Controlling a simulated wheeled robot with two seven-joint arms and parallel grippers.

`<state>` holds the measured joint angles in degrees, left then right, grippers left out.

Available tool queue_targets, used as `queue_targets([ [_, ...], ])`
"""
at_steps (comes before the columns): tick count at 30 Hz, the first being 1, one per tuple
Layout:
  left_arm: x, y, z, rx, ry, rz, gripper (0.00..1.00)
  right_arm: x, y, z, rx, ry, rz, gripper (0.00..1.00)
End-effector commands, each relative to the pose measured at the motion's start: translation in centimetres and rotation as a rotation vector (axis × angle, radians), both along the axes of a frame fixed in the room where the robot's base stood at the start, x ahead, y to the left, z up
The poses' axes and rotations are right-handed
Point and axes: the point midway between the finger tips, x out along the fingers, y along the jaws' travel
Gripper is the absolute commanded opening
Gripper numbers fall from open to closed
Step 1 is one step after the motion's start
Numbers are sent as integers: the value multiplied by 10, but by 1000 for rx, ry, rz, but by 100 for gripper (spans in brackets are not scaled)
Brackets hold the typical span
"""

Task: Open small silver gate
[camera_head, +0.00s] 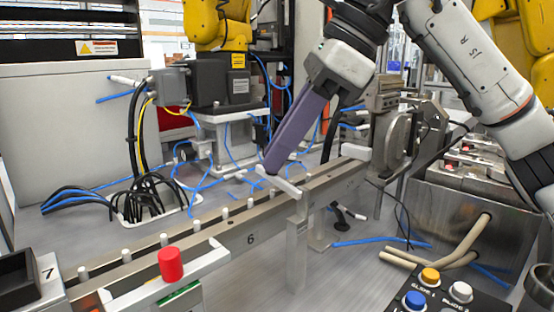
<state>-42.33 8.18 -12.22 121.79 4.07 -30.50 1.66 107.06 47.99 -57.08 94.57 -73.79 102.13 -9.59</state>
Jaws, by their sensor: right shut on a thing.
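The small silver gate (284,184) is a short, pale bar at the metal rail, near the middle of the picture. It lies at an angle, with one end at the rail's top edge and the other pointing up and left behind the rail. My right gripper (271,166) reaches down from the upper right, and its long purple-grey fingers are shut on the far end of the gate. The fingers hide part of that end.
The rail (225,238) with small white pegs runs diagonally across. A red knob (171,264) stands at the front left. A button panel (436,290) and metal block (455,205) are at the right. Blue hoses and black cables (152,196) lie behind the rail.

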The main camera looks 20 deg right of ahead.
Motion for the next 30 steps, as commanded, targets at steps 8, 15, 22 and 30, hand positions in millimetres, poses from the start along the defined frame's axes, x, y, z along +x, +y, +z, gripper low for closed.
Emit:
queue_targets([
  [8,2,-2,9,-11,-11,5,31,-13,-5,8,17,-52,1,0],
  [15,0,-1,10,2,-2,-2,31,-23,-8,9,16,-48,2,0],
  [22,-1,0,5,8,8,-4,31,-26,-8,7,12,-45,4,0],
  [30,0,0,5,11,6,-6,31,-27,-8,5,10,-40,5,0],
])
